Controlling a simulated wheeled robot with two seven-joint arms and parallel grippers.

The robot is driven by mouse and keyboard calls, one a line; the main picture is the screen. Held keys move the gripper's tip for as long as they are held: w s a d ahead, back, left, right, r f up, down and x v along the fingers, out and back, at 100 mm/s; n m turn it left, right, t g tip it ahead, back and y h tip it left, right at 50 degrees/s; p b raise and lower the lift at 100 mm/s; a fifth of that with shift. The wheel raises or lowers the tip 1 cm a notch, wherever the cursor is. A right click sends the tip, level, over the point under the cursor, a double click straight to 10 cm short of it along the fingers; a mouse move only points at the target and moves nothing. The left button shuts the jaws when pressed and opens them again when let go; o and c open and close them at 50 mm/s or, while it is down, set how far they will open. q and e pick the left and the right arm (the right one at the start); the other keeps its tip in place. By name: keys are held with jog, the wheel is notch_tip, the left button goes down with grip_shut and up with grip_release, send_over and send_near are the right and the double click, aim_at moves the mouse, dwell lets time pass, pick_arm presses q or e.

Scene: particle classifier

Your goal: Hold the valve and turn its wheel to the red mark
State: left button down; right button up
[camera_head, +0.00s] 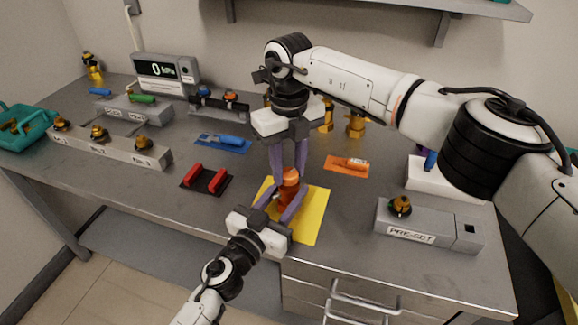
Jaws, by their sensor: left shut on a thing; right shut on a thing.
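The valve (289,187), orange-brown, stands upright over the yellow mat (316,215) near the bench's front. My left gripper (282,201) reaches in from the front and is shut on the valve's lower part. My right gripper (289,180) comes down from above and is shut on the valve's top, where its fingers and body cover most of the wheel. The wheel and the red mark cannot be made out, so the wheel's angle cannot be told.
A red-and-black holder (206,180) and a blue tool on a blue mat (222,142) lie to the left. An orange mat (347,166) and the PRE-SET block (428,229) lie to the right. A pressure display (165,72) stands at the back left; a teal basket (27,127) sits far left.

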aim_at(289, 173)
pick_arm(q)
jog(key=shift+f, duration=0.1)
pick_arm(e)
jog(key=shift+r+m, duration=0.1)
jog(key=shift+m, duration=0.3)
jog(key=o, duration=1)
jog(key=shift+o, duration=0.2)
notch_tip(289, 173, up, 12)
pick_arm(q)
jog(key=c, duration=1)
grip_release()
jog(key=shift+c, duration=0.2)
